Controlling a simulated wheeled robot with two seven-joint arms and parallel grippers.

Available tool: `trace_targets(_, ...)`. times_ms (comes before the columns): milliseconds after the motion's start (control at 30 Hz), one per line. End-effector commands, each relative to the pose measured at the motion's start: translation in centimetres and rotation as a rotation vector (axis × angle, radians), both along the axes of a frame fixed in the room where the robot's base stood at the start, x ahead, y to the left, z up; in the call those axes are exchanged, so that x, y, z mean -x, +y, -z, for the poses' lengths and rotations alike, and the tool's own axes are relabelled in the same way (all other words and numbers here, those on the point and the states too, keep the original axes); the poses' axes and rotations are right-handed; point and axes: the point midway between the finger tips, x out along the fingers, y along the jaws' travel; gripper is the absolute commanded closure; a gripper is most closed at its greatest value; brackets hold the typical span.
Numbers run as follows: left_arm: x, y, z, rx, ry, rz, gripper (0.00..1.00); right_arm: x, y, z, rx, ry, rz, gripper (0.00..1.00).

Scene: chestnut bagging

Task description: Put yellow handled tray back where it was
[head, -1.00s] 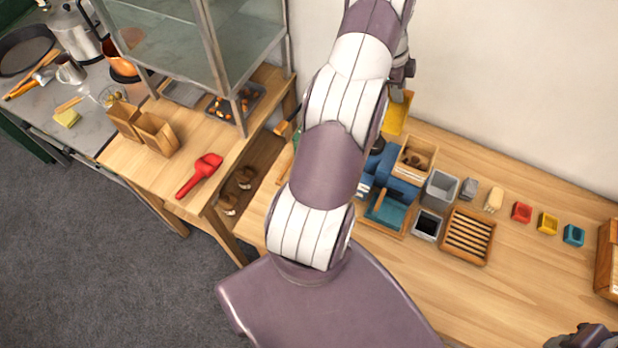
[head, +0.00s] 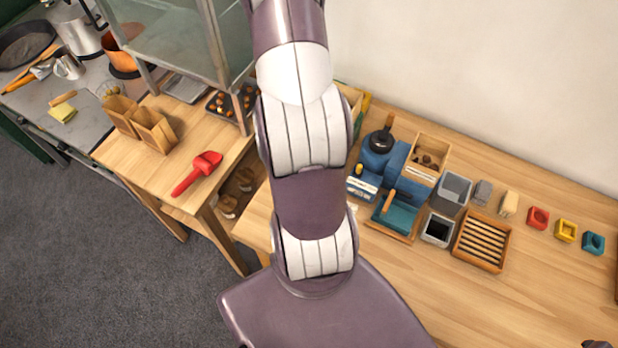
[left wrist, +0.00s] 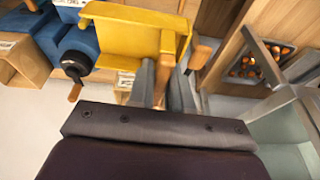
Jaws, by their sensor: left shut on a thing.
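The yellow handled tray (left wrist: 130,38) shows large in the left wrist view, with a wooden-coloured handle beside its edge. My left gripper (left wrist: 163,85) is shut on the tray at its handle side, and the tray extends past the fingertips. In the head view only a yellow sliver of the tray (head: 366,102) shows beside my left arm, which hides the left gripper and most of the tray. Of my right gripper, only a small dark part (head: 597,344) shows at the bottom right edge, so its jaws are not visible.
A blue machine (head: 380,160) with a black knob stands near the tray. Grey bins (head: 453,190), a slatted wooden rack (head: 482,240) and small coloured holders (head: 565,230) line the bench. A glass-sided case (head: 175,50) stands left. The bench front right is clear.

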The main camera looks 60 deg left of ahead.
Motion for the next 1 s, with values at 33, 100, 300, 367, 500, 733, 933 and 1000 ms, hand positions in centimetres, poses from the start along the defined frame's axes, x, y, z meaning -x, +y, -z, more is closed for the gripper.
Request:
trace_targets(33,0.2,-0.1,0.2,0.001,-0.001,-0.017,1.0,0.0,0.0,0.1,0.0,0.0,0.0,0.57)
trace_targets(100,0.6,0.3,1.5,0.009,-0.005,-0.059,1.0,0.0,0.0,1.2,0.0,0.0,0.0,0.57)
trace_targets(300,0.5,0.3,8.1,0.013,-0.008,-0.055,1.0,0.0,0.0,7.0,0.0,0.001,0.0,0.57)
trace_targets(367,0.5,0.3,9.7,0.013,-0.008,-0.056,1.0,0.0,0.0,8.3,0.0,0.001,0.0,0.57)
trace_targets(500,0.5,0.4,12.5,0.013,-0.009,-0.055,1.0,0.0,0.0,10.3,0.0,0.001,0.0,0.57)
trace_targets(733,0.5,0.4,14.5,0.012,-0.009,-0.054,1.0,0.0,0.0,11.6,0.0,0.0,0.0,0.57)
trace_targets(933,0.5,0.3,18.2,0.012,-0.009,-0.053,1.0,0.0,0.0,14.0,0.0,0.0,0.0,0.57)
trace_targets(1000,0.4,0.4,18.3,0.012,-0.009,-0.053,1.0,0.0,0.0,14.0,0.0,0.0,0.0,0.57)
